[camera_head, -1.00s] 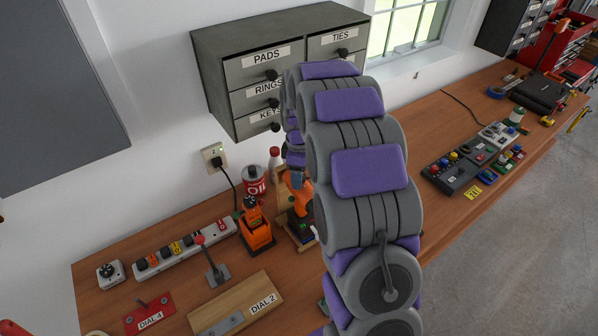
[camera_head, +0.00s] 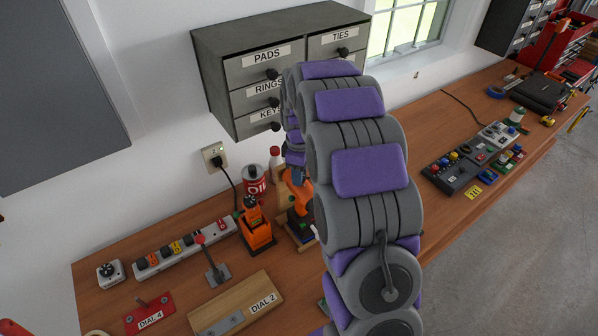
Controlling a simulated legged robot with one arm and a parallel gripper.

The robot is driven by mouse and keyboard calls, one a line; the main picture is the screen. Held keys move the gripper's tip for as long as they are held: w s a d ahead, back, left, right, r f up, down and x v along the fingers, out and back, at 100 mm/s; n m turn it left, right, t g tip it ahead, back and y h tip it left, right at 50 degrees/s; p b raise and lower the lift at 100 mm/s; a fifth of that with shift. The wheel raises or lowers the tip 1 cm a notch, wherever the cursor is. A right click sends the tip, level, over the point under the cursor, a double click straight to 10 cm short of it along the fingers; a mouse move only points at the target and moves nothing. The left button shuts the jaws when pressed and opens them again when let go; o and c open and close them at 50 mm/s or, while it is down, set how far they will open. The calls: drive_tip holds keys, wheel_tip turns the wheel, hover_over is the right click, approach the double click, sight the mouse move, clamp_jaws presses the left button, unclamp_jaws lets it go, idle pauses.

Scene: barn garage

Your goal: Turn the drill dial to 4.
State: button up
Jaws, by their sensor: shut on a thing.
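The orange drill (camera_head: 301,196) stands on the bench, partly hidden behind my arm. My gripper (camera_head: 297,175) is at the top of the drill and shut on it. Only a small blue-grey part of the gripper shows past the purple and grey arm links. The drill's dial and its number are hidden, so I cannot tell its setting.
An orange battery tool (camera_head: 257,232) and a red oil can (camera_head: 255,181) stand just left of the drill. Grey drawers (camera_head: 230,110) hang above.

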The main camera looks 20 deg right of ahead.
drive_tip(key=m, duration=0.4)
drive_tip(key=shift+w+m+b, duration=0.1)
drive_tip(key=shift+m+b, duration=0.25)
drive_tip(key=shift+m, duration=2.15)
drive_tip(key=o, duration=1.1)
drive_tip(key=shift+c, duration=0.2)
drive_tip(key=shift+r, duration=0.15)
wheel_tip(320, 180, up, 17)
drive_tip(key=shift+b, duration=0.3)
